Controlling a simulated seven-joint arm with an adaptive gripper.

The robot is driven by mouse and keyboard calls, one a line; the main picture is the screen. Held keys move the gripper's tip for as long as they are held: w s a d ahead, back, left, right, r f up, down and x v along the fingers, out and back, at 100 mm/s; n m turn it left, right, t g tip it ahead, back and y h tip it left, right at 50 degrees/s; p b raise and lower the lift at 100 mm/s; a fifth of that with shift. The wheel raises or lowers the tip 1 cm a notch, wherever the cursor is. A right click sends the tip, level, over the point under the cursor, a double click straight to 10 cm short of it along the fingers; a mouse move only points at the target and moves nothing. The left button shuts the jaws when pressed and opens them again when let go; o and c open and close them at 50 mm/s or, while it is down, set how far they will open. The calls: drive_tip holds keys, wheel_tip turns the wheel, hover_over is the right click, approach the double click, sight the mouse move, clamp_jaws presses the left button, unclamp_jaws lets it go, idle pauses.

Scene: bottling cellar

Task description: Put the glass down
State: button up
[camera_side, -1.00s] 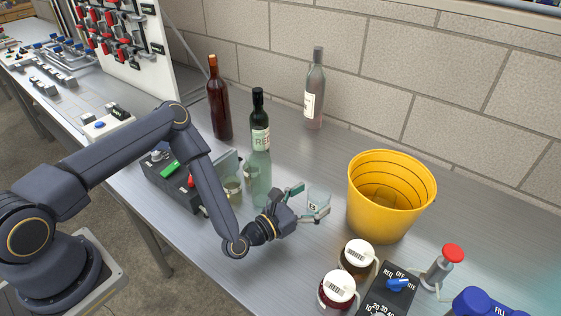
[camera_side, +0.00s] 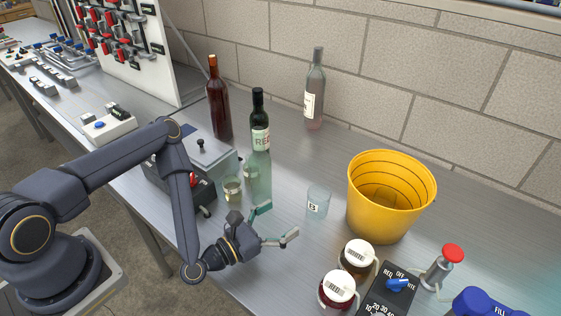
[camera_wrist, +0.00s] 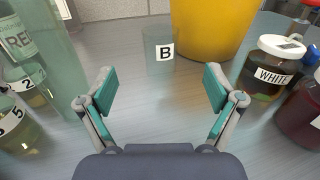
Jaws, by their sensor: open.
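A small clear glass (camera_side: 318,203) with a white label marked "B" stands upright on the steel bench, just left of the yellow bucket. In the wrist view the glass (camera_wrist: 163,68) is faint against the bench, and its label is the clearest part. My gripper (camera_side: 280,223) is open and empty, low over the bench to the left of the glass and apart from it. In the wrist view the two teal-padded fingers (camera_wrist: 160,91) are spread wide, with the glass ahead of and between them.
The yellow bucket (camera_side: 390,208) stands right of the glass. A green bottle labelled "RED" (camera_side: 259,140) and small numbered glasses (camera_side: 232,189) stand on the left. Lidded jars (camera_side: 357,260) and a switch box (camera_side: 388,291) are at front right. Bare bench lies between gripper and glass.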

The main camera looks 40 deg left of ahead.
sight(311, 199)
drive_tip(key=v, duration=0.4)
drive_tip(key=shift+s+r, duration=0.1)
drive_tip(key=shift+r, duration=0.15)
drive_tip(key=shift+s+a+r+m, duration=0.1)
drive_tip(key=shift+m, duration=0.2)
drive_tip(key=x, duration=1)
drive_tip(key=shift+w, duration=0.35)
drive_tip(key=shift+x, duration=3.05)
drive_tip(key=shift+s, duration=0.1)
drive_tip(key=c, duration=1.4)
drive_tip(key=w+a+r+n+y, duration=0.15)
drive_tip(key=a+r, duration=0.35)
drive_tip(key=r, duration=0.8)
drive_tip(key=w+a+r+y, duration=0.1)
drive_tip(key=w+a+r, duration=0.3)
drive_tip(key=r, duration=0.8)
drive_tip(key=s+a, duration=0.1)
drive_tip(key=a, duration=0.2)
drive_tip(key=s+a+f+n+y, duration=0.1)
drive_tip(key=s+a, duration=0.1)
drive_tip(key=a, duration=0.2)
drive_tip(key=s+a+f+y, duration=0.1)
drive_tip(key=a, duration=0.2)
drive_tip(key=shift+s+a+f+n+t, duration=0.25)
drive_tip(key=shift+s+a+n+t, duration=0.05)
drive_tip(key=shift+s+a+n, duration=0.1)
